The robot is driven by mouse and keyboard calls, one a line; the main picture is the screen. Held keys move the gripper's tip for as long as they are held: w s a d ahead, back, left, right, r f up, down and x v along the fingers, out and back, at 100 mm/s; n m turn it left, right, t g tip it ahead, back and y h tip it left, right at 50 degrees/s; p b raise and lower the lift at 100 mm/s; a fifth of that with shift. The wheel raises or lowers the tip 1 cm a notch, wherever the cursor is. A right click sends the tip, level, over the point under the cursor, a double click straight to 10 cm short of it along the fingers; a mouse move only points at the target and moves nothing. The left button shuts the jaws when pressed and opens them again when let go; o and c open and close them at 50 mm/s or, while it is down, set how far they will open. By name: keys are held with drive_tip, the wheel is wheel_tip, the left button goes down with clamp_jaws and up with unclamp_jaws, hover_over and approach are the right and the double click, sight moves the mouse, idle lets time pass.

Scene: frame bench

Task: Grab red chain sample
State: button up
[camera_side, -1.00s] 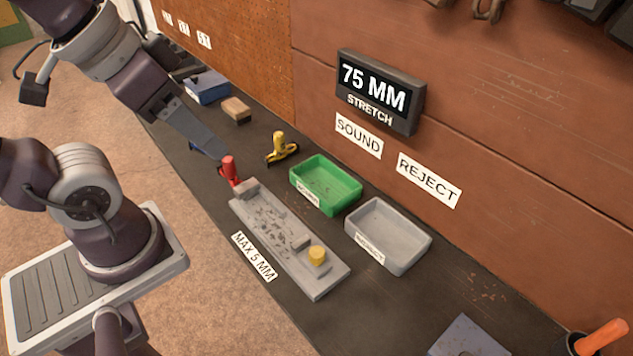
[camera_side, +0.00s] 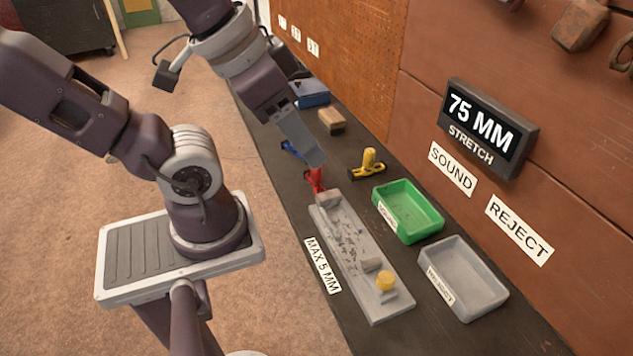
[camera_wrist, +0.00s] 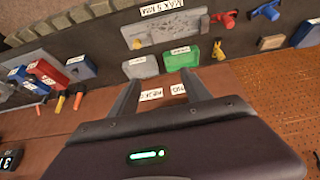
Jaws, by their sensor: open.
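The red chain sample (camera_side: 316,181) is on the dark bench at the far end of the grey test fixture (camera_side: 349,243). In the wrist view a red piece (camera_wrist: 226,18) lies up and right of my fingers, clear of both. My gripper (camera_side: 318,162) hangs by the red sample in the side view and hides its top; contact cannot be told there. In the wrist view my gripper (camera_wrist: 160,78) is open, with nothing between the fingers. A yellow sample (camera_side: 368,163) lies right of the red one, and a blue one (camera_side: 292,150) behind it.
A green tray (camera_side: 407,211) and a grey tray (camera_side: 462,278) stand right of the fixture. A yellow knob (camera_side: 385,281) sits on the fixture's near end. A display (camera_side: 487,125) on the wall reads 75 MM. A brown block (camera_side: 331,121) lies farther back.

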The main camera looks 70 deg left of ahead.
sight(319, 170)
drive_tip(key=shift+c, duration=0.3)
drive_tip(key=w+a+f+m+g+y, duration=0.2)
drive_tip(key=w+a+f+m+y, duration=0.2)
drive_tip(key=f, duration=0.5)
drive_tip(key=w+a+f+m+g+y, duration=0.2)
drive_tip(key=w+a+f+m+y, duration=0.3)
drive_tip(key=a+f+m, duration=0.2)
drive_tip(key=w+a+f+m+g+y, duration=0.1)
drive_tip(key=w+a+f+m+y, duration=0.3)
drive_tip(key=a+f, duration=0.4)
drive_tip(key=shift+w+a+f+m+g, duration=0.15)
drive_tip(key=shift+w+f+m+g, duration=0.1)
drive_tip(key=shift+f+m, duration=0.55)
drive_tip(key=shift+w+a+f+m+g, duration=0.2)
drive_tip(key=shift+f+m, duration=0.3)
drive_tip(key=shift+f, duration=0.45)
drive_tip(key=shift+y, duration=0.3)
drive_tip(key=x, duration=0.6)
drive_tip(key=shift+s+a+f, duration=0.1)
drive_tip(key=shift+s+f, duration=0.05)
drive_tip(key=shift+s, duration=0.15)
drive_tip(key=shift+a+f, duration=0.2)
drive_tip(key=shift+a, duration=0.2)
clamp_jaws()
